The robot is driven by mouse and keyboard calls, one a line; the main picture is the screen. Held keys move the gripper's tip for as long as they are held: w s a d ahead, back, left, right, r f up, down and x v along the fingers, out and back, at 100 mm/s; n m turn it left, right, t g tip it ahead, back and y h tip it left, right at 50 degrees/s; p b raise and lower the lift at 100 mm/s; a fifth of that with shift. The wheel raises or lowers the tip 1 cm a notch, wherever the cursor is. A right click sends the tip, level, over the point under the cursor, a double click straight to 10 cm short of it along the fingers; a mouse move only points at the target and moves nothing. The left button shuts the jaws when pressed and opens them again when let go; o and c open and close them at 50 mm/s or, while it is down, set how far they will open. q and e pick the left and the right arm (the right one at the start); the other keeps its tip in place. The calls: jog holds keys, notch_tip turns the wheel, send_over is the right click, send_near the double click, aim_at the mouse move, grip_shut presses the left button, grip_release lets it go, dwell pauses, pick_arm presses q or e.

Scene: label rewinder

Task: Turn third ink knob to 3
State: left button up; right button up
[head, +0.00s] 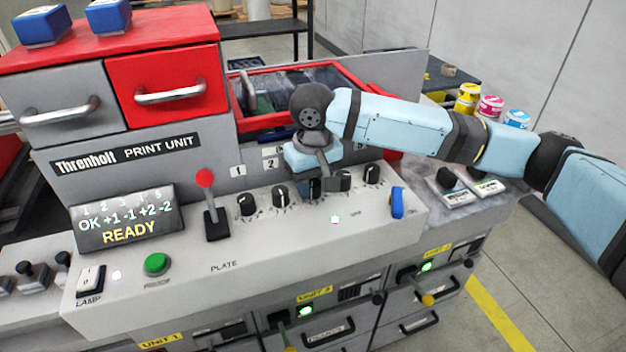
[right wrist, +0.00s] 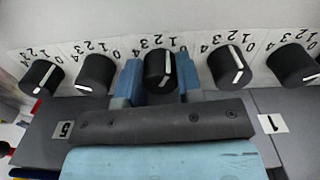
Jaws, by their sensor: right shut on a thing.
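The third ink knob (right wrist: 160,70) is the middle black knob of the row in the right wrist view. Its white pointer line stands almost straight up and down in that view, but I cannot tell which number it marks. My right gripper (right wrist: 160,82) is shut on this knob, with one blue finger on each side. In the head view the right gripper (head: 318,185) reaches down to the middle of the knob row, and its hand partly hides the knob. My left gripper is not in view.
Neighbouring ink knobs (head: 281,195) stand close on both sides. A red-tipped lever (head: 205,190) and a READY display (head: 125,222) are to the left. A blue switch (head: 397,203) is at the right. Ink pots (head: 490,107) stand behind my right arm.

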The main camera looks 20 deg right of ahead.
jog(key=n+p, duration=0.2)
jog(key=p, duration=0.2)
jog(key=n+p, duration=0.3)
jog(key=p, duration=0.1)
jog(key=n+p, duration=0.3)
jog(key=p, duration=0.2)
jog(key=shift+r, duration=0.3)
jog(key=shift+f+n+p, duration=0.1)
jog(key=shift+n+p, duration=0.6)
jog(key=shift+p, duration=0.05)
jog(key=shift+f+n+p, duration=0.15)
jog(key=shift+n+p, duration=0.65)
jog(key=shift+n, duration=0.2)
jog(key=o, duration=0.7)
jog(key=shift+o, duration=1.1)
